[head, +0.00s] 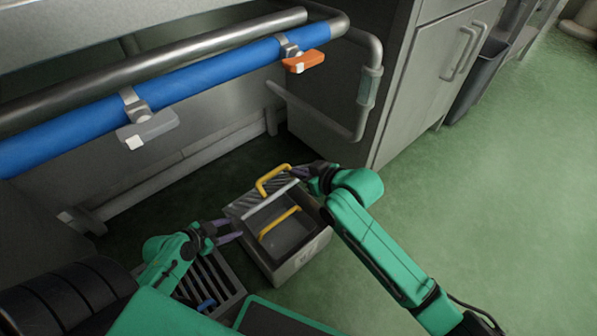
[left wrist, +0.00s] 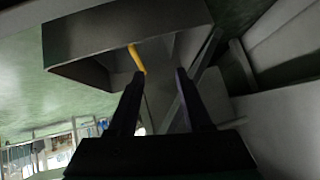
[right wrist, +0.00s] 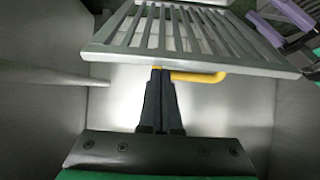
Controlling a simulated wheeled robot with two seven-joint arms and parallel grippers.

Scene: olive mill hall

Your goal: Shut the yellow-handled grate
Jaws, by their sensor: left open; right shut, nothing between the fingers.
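The slatted metal grate (head: 240,206) lies tilted at the far side of an open grey box (head: 290,266). It has a yellow handle (head: 268,180). In the right wrist view the grate (right wrist: 205,35) is above my shut, empty right gripper (right wrist: 158,72), with the yellow handle (right wrist: 200,77) beside the fingertips; I cannot tell whether they touch. My right gripper (head: 299,172) also shows at the handle in the head view. My left gripper (head: 229,230) is open and empty at the box's left side; its fingers (left wrist: 155,85) show in the left wrist view.
A second yellow bar (head: 280,222) shows inside the box. A dark slatted grate with a blue handle (head: 206,304) lies to the left. A blue pipe (head: 200,85) with orange (head: 303,61) and grey (head: 148,129) levers runs above. Green floor (head: 500,200) is clear at right.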

